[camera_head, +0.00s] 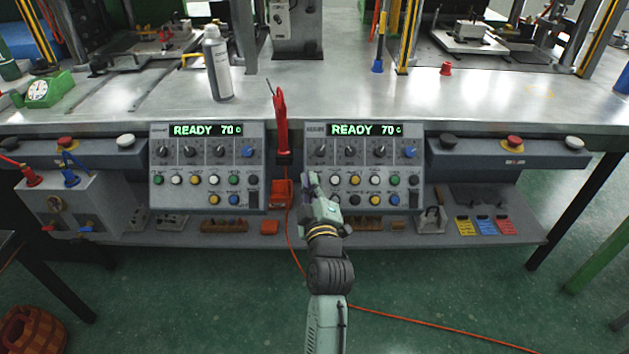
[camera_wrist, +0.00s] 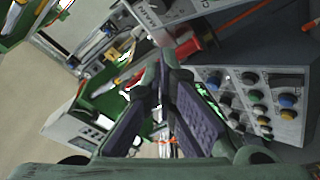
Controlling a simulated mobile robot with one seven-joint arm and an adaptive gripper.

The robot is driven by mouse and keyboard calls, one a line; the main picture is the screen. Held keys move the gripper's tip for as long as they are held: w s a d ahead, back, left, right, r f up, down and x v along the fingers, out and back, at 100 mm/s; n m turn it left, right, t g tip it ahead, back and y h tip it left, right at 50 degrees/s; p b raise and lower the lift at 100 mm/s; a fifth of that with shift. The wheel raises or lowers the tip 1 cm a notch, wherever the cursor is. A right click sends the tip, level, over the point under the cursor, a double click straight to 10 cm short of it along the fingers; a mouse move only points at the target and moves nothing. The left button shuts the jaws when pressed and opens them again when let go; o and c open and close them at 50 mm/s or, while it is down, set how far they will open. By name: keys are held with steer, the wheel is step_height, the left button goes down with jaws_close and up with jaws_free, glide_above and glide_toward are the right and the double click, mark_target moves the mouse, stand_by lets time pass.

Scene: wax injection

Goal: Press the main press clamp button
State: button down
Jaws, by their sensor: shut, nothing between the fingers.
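Two grey control panels stand at the table's front edge: a left panel (camera_head: 207,168) and a right panel (camera_head: 364,167). Each has a green READY 70 display, a row of knobs and rows of coloured buttons. Button labels are too small to read, so I cannot tell which one is the clamp button. My gripper (camera_head: 309,180) is shut and empty, in front of the right panel's lower left part, hiding some of its buttons. The wrist view shows its fingers (camera_wrist: 165,75), a panel with coloured buttons (camera_wrist: 258,108) at right, and a panel edge reading MAIN (camera_wrist: 160,12).
A red-handled tool (camera_head: 282,120) hangs between the panels, above a red block (camera_head: 282,192). Red and black push buttons sit on the side rails, including a red one (camera_head: 515,141). A spray can (camera_head: 217,65) stands on the table. A lower shelf (camera_head: 380,236) runs below the panels.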

steer(key=shift+w+f+b, duration=0.85)
steer(key=shift+w+f, duration=0.45)
steer(key=shift+w, duration=0.25)
steer(key=shift+w+f+b, duration=0.85)
steer(key=shift+w+f, duration=0.45)
steer(key=shift+w, duration=0.2)
steer(key=shift+w+f+b, duration=0.3)
steer(key=shift+w+b, duration=0.05)
steer(key=shift+b, duration=0.25)
